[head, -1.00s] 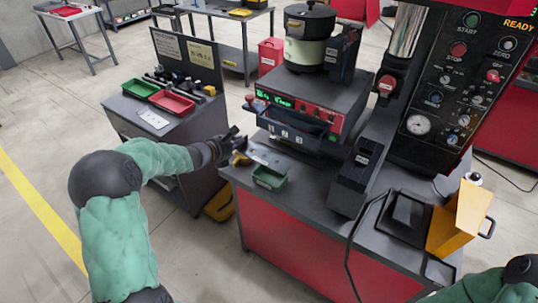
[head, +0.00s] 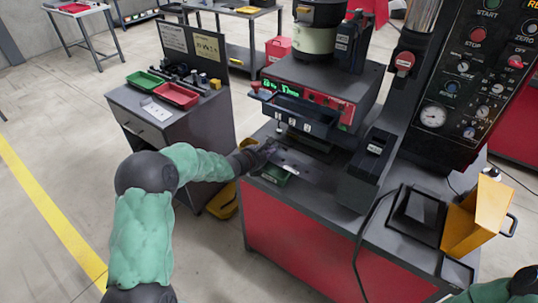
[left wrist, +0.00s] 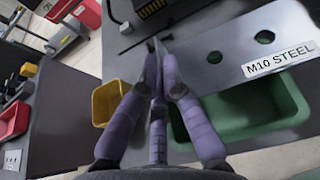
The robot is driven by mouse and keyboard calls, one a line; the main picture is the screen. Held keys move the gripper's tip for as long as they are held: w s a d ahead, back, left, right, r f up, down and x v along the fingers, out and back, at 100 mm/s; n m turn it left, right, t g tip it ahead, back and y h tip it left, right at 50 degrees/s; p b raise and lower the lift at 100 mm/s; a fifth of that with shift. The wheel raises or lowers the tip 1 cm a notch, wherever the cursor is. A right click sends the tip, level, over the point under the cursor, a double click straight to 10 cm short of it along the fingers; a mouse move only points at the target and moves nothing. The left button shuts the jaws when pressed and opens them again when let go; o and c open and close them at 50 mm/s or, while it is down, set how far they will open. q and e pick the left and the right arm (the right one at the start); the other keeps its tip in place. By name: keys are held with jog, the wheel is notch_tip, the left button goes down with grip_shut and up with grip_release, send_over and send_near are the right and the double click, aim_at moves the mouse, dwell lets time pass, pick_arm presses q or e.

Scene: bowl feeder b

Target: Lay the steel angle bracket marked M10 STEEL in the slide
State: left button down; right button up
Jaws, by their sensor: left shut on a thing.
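The steel angle bracket, a grey plate with round holes and a white M10 STEEL label, fills the upper right of the left wrist view (left wrist: 228,62). My left gripper (left wrist: 158,48) is shut on its left end. In the head view, the left gripper (head: 268,148) is over the front left of the red machine's bench, and the bracket (head: 298,166) shows only dimly there. The bracket is above the green bin (left wrist: 245,112) and partly covers it. I cannot tell for sure which part is the slide. My right gripper is not in view.
A yellow bin (left wrist: 105,100) stands left of the fingers. The feeder housing (head: 310,95), with a green display, stands behind the bracket. A black labelled block (head: 372,160) is to the right. A side cabinet carries a green tray (head: 143,81) and a red tray (head: 175,95).

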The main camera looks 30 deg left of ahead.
pick_arm(q)
jog(key=shift+f, duration=0.1)
jog(key=c, duration=1.8)
grip_release()
jog(key=shift+f, duration=0.15)
jog(key=o, duration=0.4)
